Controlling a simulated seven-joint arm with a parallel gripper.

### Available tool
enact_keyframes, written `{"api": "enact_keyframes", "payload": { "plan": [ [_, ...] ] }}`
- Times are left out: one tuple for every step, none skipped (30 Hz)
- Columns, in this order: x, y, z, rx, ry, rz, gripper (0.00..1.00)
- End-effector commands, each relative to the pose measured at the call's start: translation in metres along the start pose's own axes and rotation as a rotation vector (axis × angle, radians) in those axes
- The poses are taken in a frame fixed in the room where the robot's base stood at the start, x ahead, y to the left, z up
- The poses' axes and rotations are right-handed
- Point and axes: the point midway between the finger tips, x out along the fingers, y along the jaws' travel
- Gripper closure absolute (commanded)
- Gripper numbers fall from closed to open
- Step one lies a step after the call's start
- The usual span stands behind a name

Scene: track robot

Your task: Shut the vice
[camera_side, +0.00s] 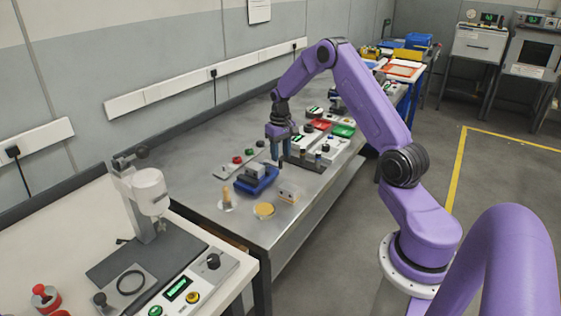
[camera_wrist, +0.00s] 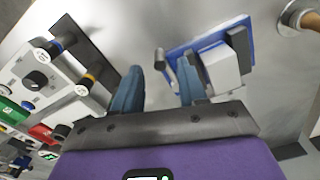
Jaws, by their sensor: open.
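The vice (camera_side: 255,180) has a blue base and grey jaws and stands on the steel bench in the side view. In the wrist view the vice (camera_wrist: 222,66) lies just right of centre, with a pale block, a darker grey piece on its right and a thin grey bar at its left end. I cannot tell how wide its jaws stand. My gripper (camera_side: 277,155) points down above the bench, just beyond the vice. The right finger overlaps the vice's left end; contact is unclear.
Panels with knobs and buttons (camera_wrist: 40,85) fill the left of the wrist view. A wooden-handled tool (camera_side: 226,198), a yellow disc (camera_side: 264,210) and a small tan block (camera_side: 288,196) stand near the vice. A white drill-like machine (camera_side: 150,190) stands on the nearer bench.

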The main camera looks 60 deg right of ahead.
Motion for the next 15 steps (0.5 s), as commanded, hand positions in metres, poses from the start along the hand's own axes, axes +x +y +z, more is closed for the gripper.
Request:
{"api": "enact_keyframes", "payload": {
  "plan": [
    [0.009, 0.0, 0.001, -0.001, -0.004, 0.0, 0.58],
    [0.014, 0.0, 0.001, 0.0, -0.003, 0.0, 0.58],
    [0.019, 0.0, 0.0, 0.0, -0.002, 0.0, 0.58],
    [0.022, 0.0, 0.001, 0.001, -0.003, 0.0, 0.58],
    [0.025, 0.0, 0.001, 0.001, -0.003, 0.0, 0.58],
    [0.029, 0.0, 0.0, 0.001, -0.001, 0.0, 0.58],
    [0.031, 0.0, 0.0, 0.0, 0.0, 0.0, 0.58],
    [0.033, 0.0, 0.0, 0.0, -0.001, 0.0, 0.58],
    [0.035, 0.0, 0.0, 0.0, -0.001, 0.0, 0.58],
    [0.036, 0.0, 0.0, 0.0, 0.0, 0.0, 0.58],
    [0.037, 0.0, 0.0, 0.0, 0.0, 0.0, 0.58],
    [0.038, 0.0, 0.0, 0.0, 0.001, 0.0, 0.58],
    [0.038, 0.0, 0.0, 0.0, 0.001, 0.0, 0.58],
    [0.038, 0.0, 0.0, 0.0, 0.001, 0.0, 0.58],
    [0.038, 0.0, 0.0, 0.0, 0.001, 0.0, 0.58]
  ]
}}
